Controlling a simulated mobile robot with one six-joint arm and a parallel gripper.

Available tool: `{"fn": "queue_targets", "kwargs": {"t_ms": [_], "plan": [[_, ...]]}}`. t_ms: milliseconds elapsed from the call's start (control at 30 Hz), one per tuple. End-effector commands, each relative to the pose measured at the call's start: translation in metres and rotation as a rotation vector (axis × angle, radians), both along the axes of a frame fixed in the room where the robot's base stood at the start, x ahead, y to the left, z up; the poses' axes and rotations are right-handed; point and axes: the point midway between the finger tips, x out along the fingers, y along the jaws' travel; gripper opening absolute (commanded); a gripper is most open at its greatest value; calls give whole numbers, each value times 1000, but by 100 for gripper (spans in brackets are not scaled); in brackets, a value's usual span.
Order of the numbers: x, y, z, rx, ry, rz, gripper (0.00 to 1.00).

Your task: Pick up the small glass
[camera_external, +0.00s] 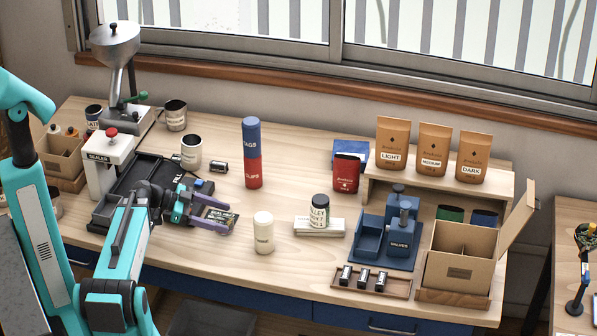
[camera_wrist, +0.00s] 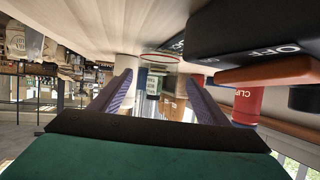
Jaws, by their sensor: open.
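My gripper (camera_external: 230,212) is open, its two purple fingers low over the table and pointing right. The open fingers also show in the wrist view (camera_wrist: 160,77), where the picture is upside down. A clear round shape with a thin red edge (camera_wrist: 158,57) shows between the fingertips there. It may be the small glass, but its sides are hard to make out. I cannot pick out the glass surely in the external view. A dark printed card (camera_external: 224,217) lies by the fingertips.
A cream canister (camera_external: 263,233) stands right of the fingers, nearer the front edge. A blue and red cylinder (camera_external: 251,152) stands behind. A labelled jar (camera_external: 319,211) stands on a pale stack farther right.

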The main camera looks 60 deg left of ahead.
Motion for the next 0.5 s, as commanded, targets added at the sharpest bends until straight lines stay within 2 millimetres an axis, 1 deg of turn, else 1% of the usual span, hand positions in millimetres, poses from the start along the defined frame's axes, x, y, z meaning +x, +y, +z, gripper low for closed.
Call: {"fn": "queue_targets", "kwargs": {"t_ms": [167,500], "plan": [[6,-5,-2,-3,0,-1,69],[30,-22,-15,-3,2,-3,69]]}}
